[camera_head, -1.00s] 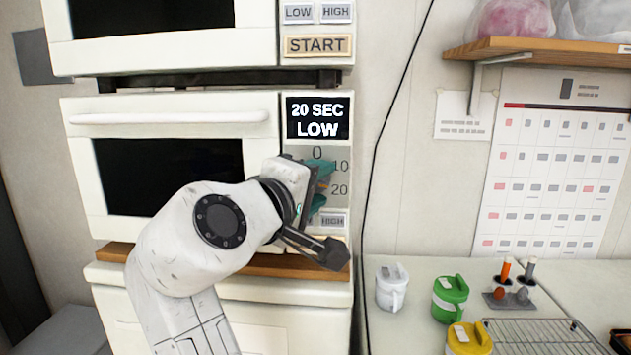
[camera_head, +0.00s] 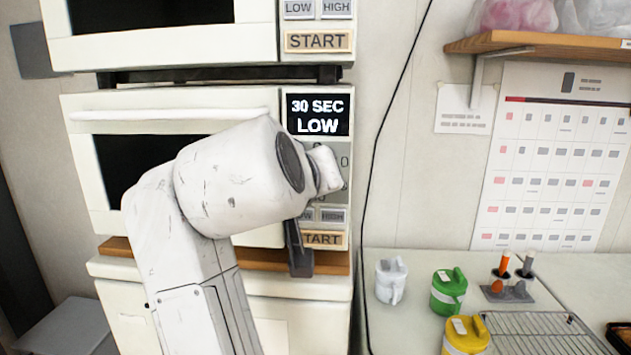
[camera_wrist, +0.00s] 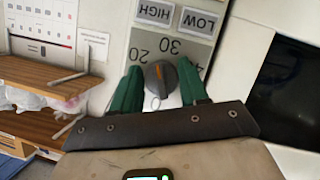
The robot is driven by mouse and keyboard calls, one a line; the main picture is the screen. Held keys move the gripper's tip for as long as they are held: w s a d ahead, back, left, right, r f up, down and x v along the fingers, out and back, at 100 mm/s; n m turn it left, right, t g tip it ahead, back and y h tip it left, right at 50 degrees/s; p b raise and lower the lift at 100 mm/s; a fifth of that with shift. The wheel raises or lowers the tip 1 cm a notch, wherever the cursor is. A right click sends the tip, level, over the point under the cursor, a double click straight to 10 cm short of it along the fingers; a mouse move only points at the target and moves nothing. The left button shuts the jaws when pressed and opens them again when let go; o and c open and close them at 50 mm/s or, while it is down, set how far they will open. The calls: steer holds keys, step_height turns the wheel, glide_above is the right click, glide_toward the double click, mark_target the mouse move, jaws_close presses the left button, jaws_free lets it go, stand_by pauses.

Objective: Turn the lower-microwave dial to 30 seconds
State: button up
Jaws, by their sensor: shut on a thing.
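The lower microwave (camera_head: 78,155) has a black display (camera_head: 318,116) that reads "30 SEC LOW" in the head view. The grey dial (camera_wrist: 161,82) shows in the wrist view, with an orange mark near its edge. The numbers 20, 30 and 40 appear upside down around it, 30 just beyond its far side. My gripper (camera_wrist: 160,76) is shut on the dial, one green finger on each side of it. In the head view my arm hides the dial and the fingers.
Below the panel's LOW and HIGH buttons is a START button (camera_head: 323,239). The upper microwave (camera_head: 170,55) stands above. A black cable (camera_head: 372,190) hangs just right of the panel. White, green (camera_head: 448,291) and yellow containers stand on the counter at right, under a wooden shelf (camera_head: 540,43).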

steer(key=shift+f+m+y, duration=0.2)
steer(key=shift+m+y, duration=0.9)
steer(key=shift+m, duration=0.4)
steer(key=o, duration=1.1)
steer(key=shift+r, duration=0.1)
steer(key=shift+c, duration=0.2)
steer(key=b+v, duration=0.2)
steer(key=v, duration=0.8)
steer(key=shift+s+r, duration=0.2)
steer(key=shift+s, duration=0.1)
